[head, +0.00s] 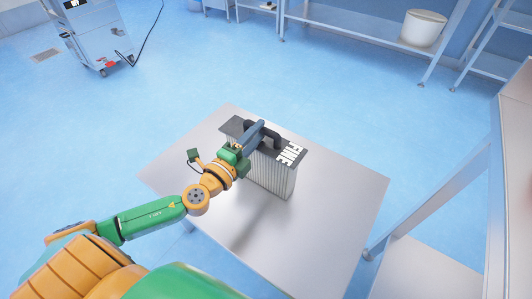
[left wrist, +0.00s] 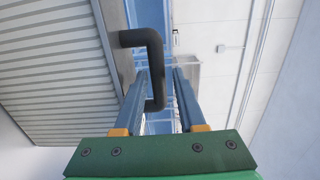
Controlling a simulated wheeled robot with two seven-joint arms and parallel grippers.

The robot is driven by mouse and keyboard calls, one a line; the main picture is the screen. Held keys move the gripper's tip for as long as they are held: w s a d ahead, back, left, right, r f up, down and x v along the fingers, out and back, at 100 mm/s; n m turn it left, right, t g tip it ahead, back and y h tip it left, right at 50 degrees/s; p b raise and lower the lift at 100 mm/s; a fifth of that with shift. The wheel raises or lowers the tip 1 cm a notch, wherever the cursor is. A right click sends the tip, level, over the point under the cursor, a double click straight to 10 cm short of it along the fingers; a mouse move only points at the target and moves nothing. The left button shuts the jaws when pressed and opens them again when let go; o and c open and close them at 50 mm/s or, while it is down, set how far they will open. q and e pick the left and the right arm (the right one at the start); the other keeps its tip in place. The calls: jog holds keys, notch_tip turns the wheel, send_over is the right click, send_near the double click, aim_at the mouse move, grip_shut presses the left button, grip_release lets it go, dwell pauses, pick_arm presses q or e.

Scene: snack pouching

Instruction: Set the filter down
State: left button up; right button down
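The filter (head: 270,178) is a box with pale pleated sides, a dark top marked "FINE" and a black handle (head: 268,131). It is upright at the table (head: 330,220); I cannot tell for certain whether its base touches. My left gripper (head: 257,136) is at the handle. In the left wrist view the filter (left wrist: 55,75) fills the left side, and the black handle (left wrist: 155,70) lies between the two fingers (left wrist: 161,85). The fingers are apart, with a gap beside the handle on the right. My right gripper is not in view.
The tabletop is otherwise bare, with free room in front and to the right. A wheeled machine (head: 90,32) stands at the back left. A shelf unit with a white tub (head: 423,28) is at the back right. A pale rack (head: 435,265) stands right of the table.

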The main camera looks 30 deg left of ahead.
pick_arm(q)
jog(key=w, duration=0.5)
jog(key=shift+w+d+f, duration=0.15)
jog(key=shift+w, duration=0.15)
grip_shut()
dwell(1.0)
